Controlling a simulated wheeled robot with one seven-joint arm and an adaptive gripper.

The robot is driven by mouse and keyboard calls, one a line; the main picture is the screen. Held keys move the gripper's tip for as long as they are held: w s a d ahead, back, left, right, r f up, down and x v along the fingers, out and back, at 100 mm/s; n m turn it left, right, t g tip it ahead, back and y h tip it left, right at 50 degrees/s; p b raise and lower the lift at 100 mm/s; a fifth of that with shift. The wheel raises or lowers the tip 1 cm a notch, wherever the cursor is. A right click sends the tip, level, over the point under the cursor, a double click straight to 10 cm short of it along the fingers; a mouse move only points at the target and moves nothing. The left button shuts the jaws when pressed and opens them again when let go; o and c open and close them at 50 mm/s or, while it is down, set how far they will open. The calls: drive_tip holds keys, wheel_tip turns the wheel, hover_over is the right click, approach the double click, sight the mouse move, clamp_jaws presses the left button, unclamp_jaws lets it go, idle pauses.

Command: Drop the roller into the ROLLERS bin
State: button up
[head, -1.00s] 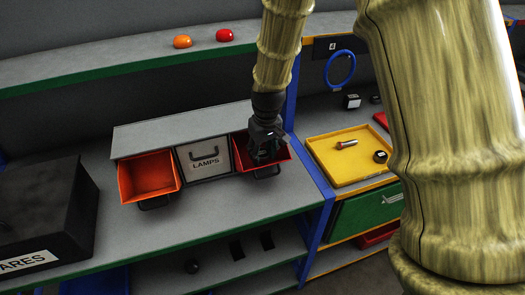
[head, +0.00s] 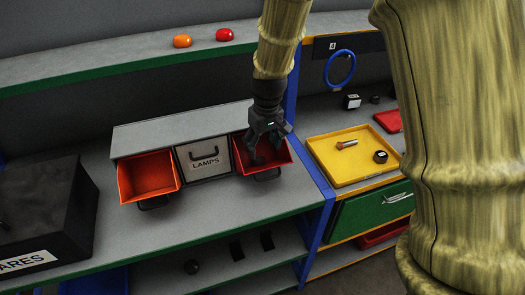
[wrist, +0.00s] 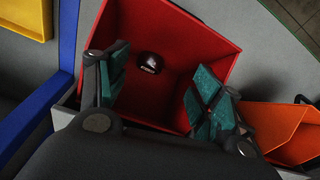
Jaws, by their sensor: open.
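My gripper (head: 267,148) is open over the right-hand red bin (head: 279,170) of the grey bin unit. In the wrist view its two teal-padded fingers (wrist: 158,86) are spread apart with nothing between them. The red bin (wrist: 195,42) lies below them. A small dark roller-like piece (wrist: 151,63) with a pale mark rests on the bin floor, apart from the fingers. In the head view the gripper hides part of the bin, and I cannot make the piece out there. No name on this bin is readable.
A shut LAMPS drawer (head: 205,160) and an open orange bin (head: 149,178) are to the left. A black box (head: 50,205) stands far left.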

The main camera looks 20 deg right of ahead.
wheel_tip(320, 180, up, 10)
drive_tip(key=s+b, duration=0.1)
drive_tip(key=b, duration=0.1)
drive_tip(key=shift+d+f+b, duration=0.15)
drive_tip(key=shift+f+b, duration=0.05)
drive_tip(key=shift+b, duration=0.1)
drive_tip(key=shift+s, duration=0.1)
idle(0.4)
